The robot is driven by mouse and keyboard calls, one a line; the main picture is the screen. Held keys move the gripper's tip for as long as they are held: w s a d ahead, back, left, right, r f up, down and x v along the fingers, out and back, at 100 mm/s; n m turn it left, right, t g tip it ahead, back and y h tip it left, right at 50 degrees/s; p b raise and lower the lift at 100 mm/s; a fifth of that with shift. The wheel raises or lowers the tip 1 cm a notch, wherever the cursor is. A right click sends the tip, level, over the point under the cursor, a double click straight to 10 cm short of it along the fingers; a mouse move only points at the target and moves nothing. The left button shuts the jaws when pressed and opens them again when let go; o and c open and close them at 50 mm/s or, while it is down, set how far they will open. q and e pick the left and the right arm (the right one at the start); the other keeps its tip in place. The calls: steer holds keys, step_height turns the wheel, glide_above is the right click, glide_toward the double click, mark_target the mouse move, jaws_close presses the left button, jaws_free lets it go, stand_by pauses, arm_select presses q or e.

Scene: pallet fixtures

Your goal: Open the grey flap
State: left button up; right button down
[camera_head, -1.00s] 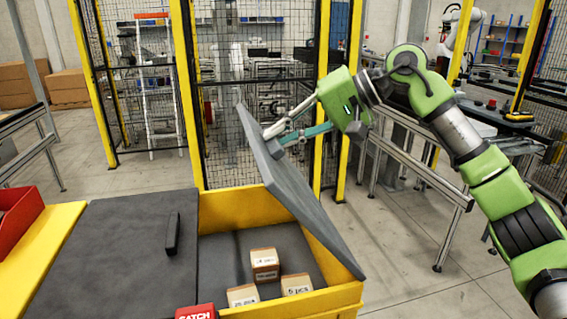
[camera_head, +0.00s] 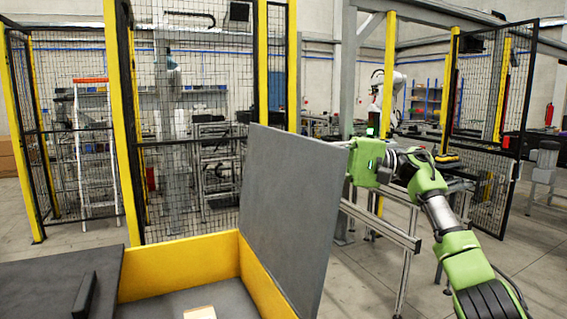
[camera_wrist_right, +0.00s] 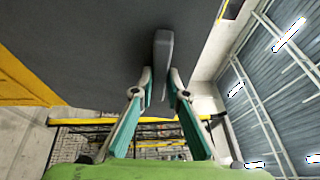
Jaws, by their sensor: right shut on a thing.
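The grey flap (camera_head: 290,220) stands raised, close to upright, on the right side of the yellow box (camera_head: 180,266). In the right wrist view the flap's underside or face (camera_wrist_right: 90,40) fills the upper left, with a grey bar handle (camera_wrist_right: 163,48) on it. My right gripper (camera_wrist_right: 161,82) is shut on this handle, one finger on each side. In the head view its fingers are hidden behind the flap, and only its green body shows at the flap's right edge. My left gripper is not in view.
A second, closed grey flap (camera_head: 45,285) with a black handle (camera_head: 84,296) covers the box's left part. A small carton (camera_head: 200,312) lies inside the open part. Mesh fencing (camera_head: 195,130) stands behind, and a metal rail frame (camera_head: 385,232) stands to the right.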

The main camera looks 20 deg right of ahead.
steer(key=shift+d+f, duration=0.55)
steer(key=shift+d, duration=0.25)
steer(key=shift+f, duration=0.1)
steer(key=c, duration=2)
jaws_free()
steer(key=v, duration=1.2)
steer(key=shift+w, duration=0.1)
